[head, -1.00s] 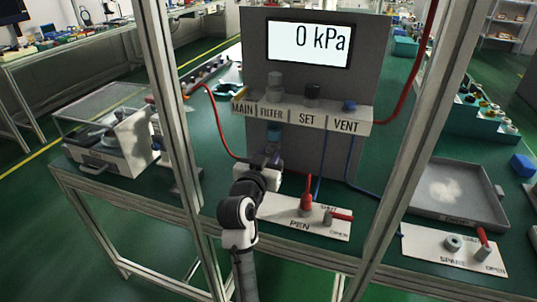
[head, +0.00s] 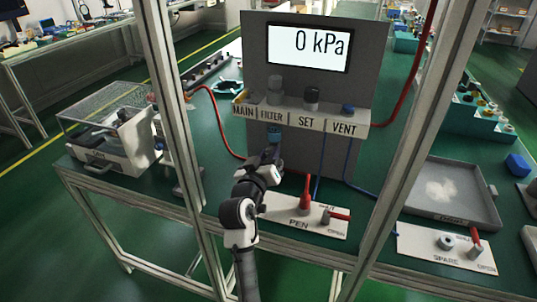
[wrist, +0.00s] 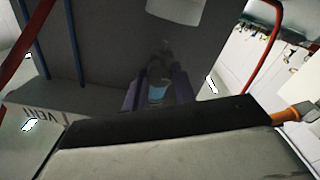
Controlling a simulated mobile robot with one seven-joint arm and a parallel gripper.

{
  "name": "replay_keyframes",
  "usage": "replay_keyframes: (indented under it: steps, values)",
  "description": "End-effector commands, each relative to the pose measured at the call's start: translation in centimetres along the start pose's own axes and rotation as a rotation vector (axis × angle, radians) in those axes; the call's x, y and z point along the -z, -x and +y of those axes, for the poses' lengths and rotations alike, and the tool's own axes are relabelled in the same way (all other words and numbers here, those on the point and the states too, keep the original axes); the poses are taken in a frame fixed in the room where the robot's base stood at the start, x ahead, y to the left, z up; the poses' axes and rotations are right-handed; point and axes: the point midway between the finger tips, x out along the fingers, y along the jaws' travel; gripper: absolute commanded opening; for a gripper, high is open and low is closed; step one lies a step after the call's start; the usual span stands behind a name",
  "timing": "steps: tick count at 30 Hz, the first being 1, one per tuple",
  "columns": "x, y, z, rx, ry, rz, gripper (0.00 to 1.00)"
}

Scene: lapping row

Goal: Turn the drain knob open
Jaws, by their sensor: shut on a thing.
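The filter's bluish bowl (head: 274,132) hangs under the shelf part labelled FILTER on the grey panel. The drain knob at its lower end is hidden by my gripper in the head view. My gripper (head: 271,150) reaches up from below to the bowl's underside. In the wrist view, the two dark fingers of my gripper (wrist: 157,100) stand on either side of the lower end of the filter, with the bluish part (wrist: 157,93) showing between them. The fingers are shut on the drain knob. Its turn angle cannot be made out.
The labelled shelf (head: 300,120) reads MAIN, FILTER, SET and VENT. The display (head: 308,47) shows 0 kPa. Frame posts (head: 172,110) flank the arm. A red hose (head: 218,120) curves left of the gripper.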

Motion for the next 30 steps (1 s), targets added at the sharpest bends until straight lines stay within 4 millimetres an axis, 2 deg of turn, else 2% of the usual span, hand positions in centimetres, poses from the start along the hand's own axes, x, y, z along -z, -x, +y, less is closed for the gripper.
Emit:
replay_keyframes:
  steps: [10,11,15,25,30]
  values:
    - [0.0,0.0,0.0,0.000,0.004,0.000,0.04]
    - [0.0,0.0,0.0,0.000,0.004,0.000,0.30]
    - [0.0,0.0,0.0,0.000,0.003,0.000,0.48]
    - [0.0,0.3,-0.1,0.000,0.003,0.001,0.48]
    - [-0.2,2.4,-0.1,0.000,0.003,0.001,0.48]
